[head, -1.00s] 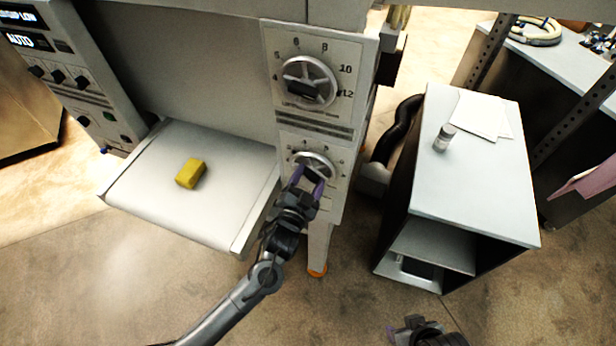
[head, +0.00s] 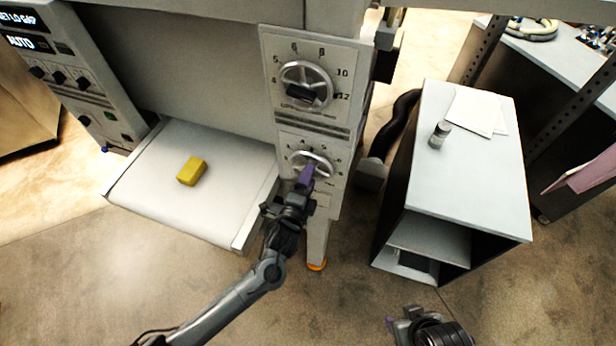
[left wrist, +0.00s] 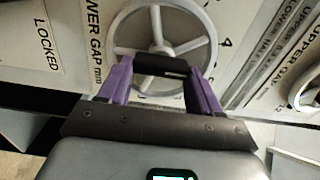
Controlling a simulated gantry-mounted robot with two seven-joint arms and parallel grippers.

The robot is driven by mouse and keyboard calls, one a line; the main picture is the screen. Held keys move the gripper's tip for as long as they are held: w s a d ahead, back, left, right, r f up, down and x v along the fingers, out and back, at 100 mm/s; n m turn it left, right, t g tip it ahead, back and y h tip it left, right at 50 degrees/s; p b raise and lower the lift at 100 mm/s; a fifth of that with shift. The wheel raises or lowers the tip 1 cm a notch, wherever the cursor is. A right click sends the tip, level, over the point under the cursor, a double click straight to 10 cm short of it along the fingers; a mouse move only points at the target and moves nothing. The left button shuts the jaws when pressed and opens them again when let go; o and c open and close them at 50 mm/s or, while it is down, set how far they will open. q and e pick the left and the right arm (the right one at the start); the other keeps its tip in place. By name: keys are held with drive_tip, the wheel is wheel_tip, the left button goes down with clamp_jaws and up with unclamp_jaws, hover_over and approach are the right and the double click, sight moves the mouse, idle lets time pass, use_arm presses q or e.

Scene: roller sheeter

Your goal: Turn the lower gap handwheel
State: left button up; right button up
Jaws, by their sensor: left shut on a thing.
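The lower gap handwheel (head: 312,158) is a small silver spoked wheel on the lower dial plate of the machine. In the left wrist view the same handwheel (left wrist: 161,40) fills the upper middle, beside the words "LOWER GAP". My left gripper (head: 306,176) is at the wheel; its purple fingers (left wrist: 160,75) are closed on the wheel's dark handle bar (left wrist: 160,65). The upper handwheel (head: 306,86) sits above on its own dial plate. My right gripper (head: 398,328) is low at the bottom edge, away from everything; its finger spacing is unclear.
A yellow block (head: 191,171) lies on the white bed (head: 150,190) left of the dials. A grey cabinet (head: 470,180) with a small jar (head: 440,134) and papers stands to the right.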

use_arm(q)
drive_tip(key=shift+a+f+m+p, duration=0.15)
drive_tip(key=shift+m+p, duration=0.65)
drive_tip(key=shift+m, duration=2.15)
drive_tip(key=shift+f+m+p, duration=0.15)
drive_tip(key=shift+m+p, duration=0.65)
drive_tip(key=shift+m, duration=2.15)
drive_tip(key=o, duration=1.1)
drive_tip(key=shift+c, duration=0.2)
